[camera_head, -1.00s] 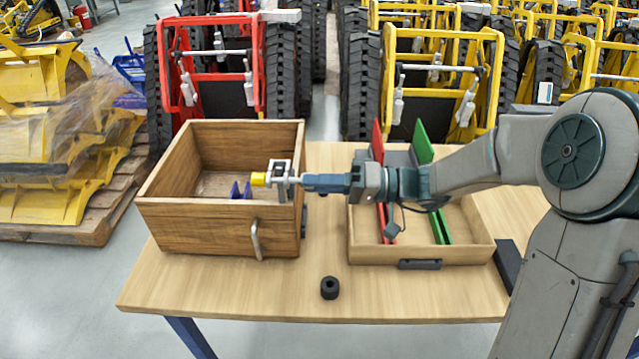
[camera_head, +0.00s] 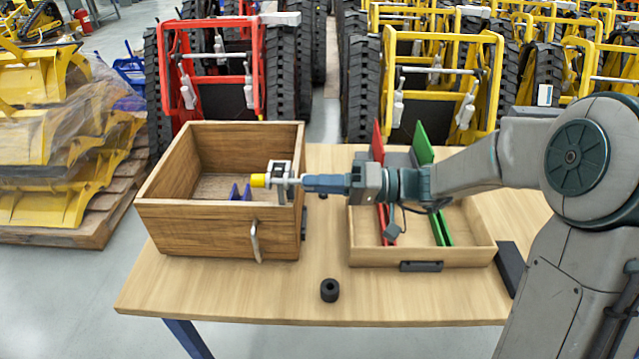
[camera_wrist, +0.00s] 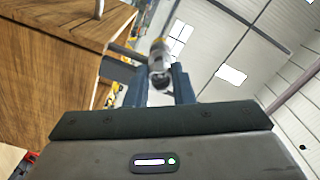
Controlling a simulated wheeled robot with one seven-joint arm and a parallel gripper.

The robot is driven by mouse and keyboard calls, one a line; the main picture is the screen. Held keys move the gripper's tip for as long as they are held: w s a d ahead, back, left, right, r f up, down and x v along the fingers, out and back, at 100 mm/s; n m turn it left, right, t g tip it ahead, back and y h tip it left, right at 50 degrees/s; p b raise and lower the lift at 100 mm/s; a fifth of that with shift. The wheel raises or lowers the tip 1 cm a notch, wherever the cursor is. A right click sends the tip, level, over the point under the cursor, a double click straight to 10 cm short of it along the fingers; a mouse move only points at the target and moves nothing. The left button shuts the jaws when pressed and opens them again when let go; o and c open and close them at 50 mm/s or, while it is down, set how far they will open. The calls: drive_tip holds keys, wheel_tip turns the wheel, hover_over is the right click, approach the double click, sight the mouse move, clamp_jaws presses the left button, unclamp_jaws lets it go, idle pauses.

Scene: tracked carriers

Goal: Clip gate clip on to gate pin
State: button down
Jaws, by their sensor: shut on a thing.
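My gripper (camera_head: 308,183) is level, pointing left at the right wall of the wooden box. Its fingers are shut on a thin metal rod (camera_head: 294,181). A yellow cap (camera_head: 258,180) shows at the rod's far end, over the box. A grey bracket (camera_head: 283,169) stands around the rod at the box's right wall; I cannot tell whether they touch. A blue two-pronged piece (camera_head: 240,192) is inside the box, just left of the cap. The wrist view shows a metal cylinder (camera_wrist: 160,61) between the fingers. I cannot tell surely which part is the gate clip or the gate pin.
The wooden box (camera_head: 200,232) has a metal handle (camera_head: 256,241) in front. A shallow tray (camera_head: 370,252) with red and green dividers lies under my arm. A black ring (camera_head: 329,289) is on the table's front part. The table (camera_head: 240,300) is otherwise clear there.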

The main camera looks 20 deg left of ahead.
drive_tip(key=shift+s+a, duration=0.1)
drive_tip(key=shift+a, duration=0.2)
drive_tip(key=c, duration=1.2)
unclamp_jaws()
drive_tip(key=shift+o, duration=0.2)
drive_tip(key=b+v, duration=0.2)
drive_tip(key=v, duration=1.2)
drive_tip(key=s+d+f+m+h+p, duration=0.1)
drive_tip(key=s+m+h+p, duration=0.1)
drive_tip(key=s+h, duration=0.3)
drive_tip(key=s+d+f+m+h+p, duration=0.2)
drive_tip(key=s+h, duration=0.2)
drive_tip(key=s, duration=0.2)
drive_tip(key=s+d+r+m+t+h+p, duration=0.1)
drive_tip(key=s+d+m+t+h, duration=0.1)
drive_tip(key=d, duration=0.4)
drive_tip(key=s+d+r+m+t+h+p, duration=0.1)
drive_tip(key=s+d+m+t+h+p, duration=0.1)
drive_tip(key=d+t+h, duration=0.2)
drive_tip(key=d+h, duration=0.2)
drive_tip(key=shift+m+t+h, duration=0.3)
drive_tip(key=shift+m+t, duration=0.1)
